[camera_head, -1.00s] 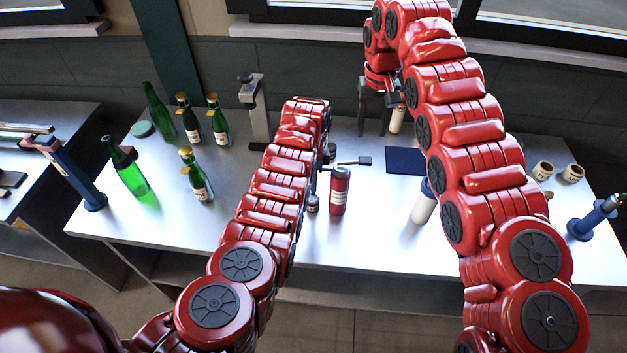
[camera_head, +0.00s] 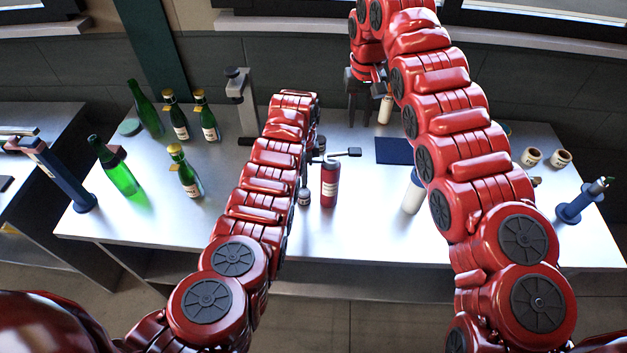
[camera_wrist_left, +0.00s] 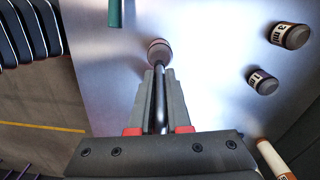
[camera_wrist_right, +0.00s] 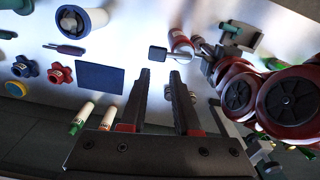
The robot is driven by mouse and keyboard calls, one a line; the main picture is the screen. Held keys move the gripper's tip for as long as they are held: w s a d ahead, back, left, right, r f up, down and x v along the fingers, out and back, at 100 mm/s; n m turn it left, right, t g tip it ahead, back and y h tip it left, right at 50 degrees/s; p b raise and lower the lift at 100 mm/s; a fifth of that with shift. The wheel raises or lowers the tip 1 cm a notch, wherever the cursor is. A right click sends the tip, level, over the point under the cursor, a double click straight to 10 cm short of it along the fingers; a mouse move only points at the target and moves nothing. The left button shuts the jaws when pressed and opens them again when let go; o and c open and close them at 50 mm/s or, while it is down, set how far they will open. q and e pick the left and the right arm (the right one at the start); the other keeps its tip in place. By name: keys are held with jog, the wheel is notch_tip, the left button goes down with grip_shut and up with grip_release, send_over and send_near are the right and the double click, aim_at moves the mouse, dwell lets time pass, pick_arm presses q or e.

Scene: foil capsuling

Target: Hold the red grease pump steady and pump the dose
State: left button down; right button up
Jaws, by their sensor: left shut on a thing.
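The red grease pump (camera_head: 329,186), with a pale label, stands upright on the bench in the head view. Its lever ends in a dark pad (camera_head: 351,152) on the right. It also shows in the right wrist view (camera_wrist_right: 181,42), beyond my right fingers. In the left wrist view, my left gripper (camera_wrist_left: 160,75) is shut on a thin metal rod (camera_wrist_left: 161,100); I cannot tell if the rod belongs to the pump. A small brownish cup (camera_wrist_left: 158,51) is at the rod's far end. My right gripper (camera_wrist_right: 160,75) is open and empty, behind the pump and to its right.
Several green bottles (camera_head: 117,172) stand at the left of the bench. Two cups marked in ml (camera_wrist_left: 292,36) stand near my left gripper.

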jog(key=shift+t+y, duration=0.5)
jog(key=w+a+f, duration=0.2)
jog(key=a, duration=0.1)
jog(key=shift+w+f, duration=0.25)
jog(key=shift+w, duration=0.1)
grip_shut()
jog(key=w+a+f+m+t+y, duration=0.35)
jog(key=w+a+t+y, duration=0.25)
jog(key=w+a+t, duration=0.4)
jog(key=s+d+r+m+t+h, duration=0.1)
jog(key=s+d+m+t+h, duration=0.45)
jog(key=d, duration=0.45)
jog(key=s+d+r+m+t+h, duration=0.1)
jog(key=s+d+m+t+h, duration=0.35)
jog(key=d+m, duration=0.4)
jog(key=s+a+f+n+y, duration=0.2)
jog(key=s+f+n, duration=0.1)
jog(key=s+n, duration=0.4)
jog(key=s+a+f+n+y, duration=0.2)
jog(key=s+f+n, duration=0.1)
jog(key=s+n, duration=0.4)
jog(key=n, duration=0.2)
jog(key=shift+a+n+t, duration=0.2)
jog(key=shift+n+t, duration=0.1)
jog(key=shift+n, duration=0.05)
